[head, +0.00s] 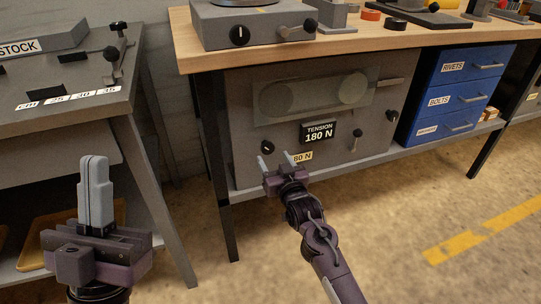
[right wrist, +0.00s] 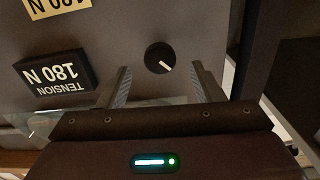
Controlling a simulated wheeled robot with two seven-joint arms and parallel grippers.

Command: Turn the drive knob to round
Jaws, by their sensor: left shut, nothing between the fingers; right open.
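A round black knob (head: 267,147) with a pale pointer line sits at the lower left of the grey machine front under the bench. In the right wrist view the knob (right wrist: 159,57) appears between the fingers, its pointer slanting toward the picture's lower right. No label reading "drive" or "round" is legible. My right gripper (head: 276,159) is open and empty, just below and in front of the knob in the head view; contact cannot be seen. My left gripper (head: 95,175) is shut and empty, pointing up at the lower left, away from the machine.
The machine front (head: 230,120) also has a tension display (head: 318,132) reading 180 N, a small lever (head: 355,138) and a clear window. Another black knob (head: 239,36) is on the grey device on the bench. Blue drawers (head: 465,68) stand right. A bench leg (head: 218,180) is left.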

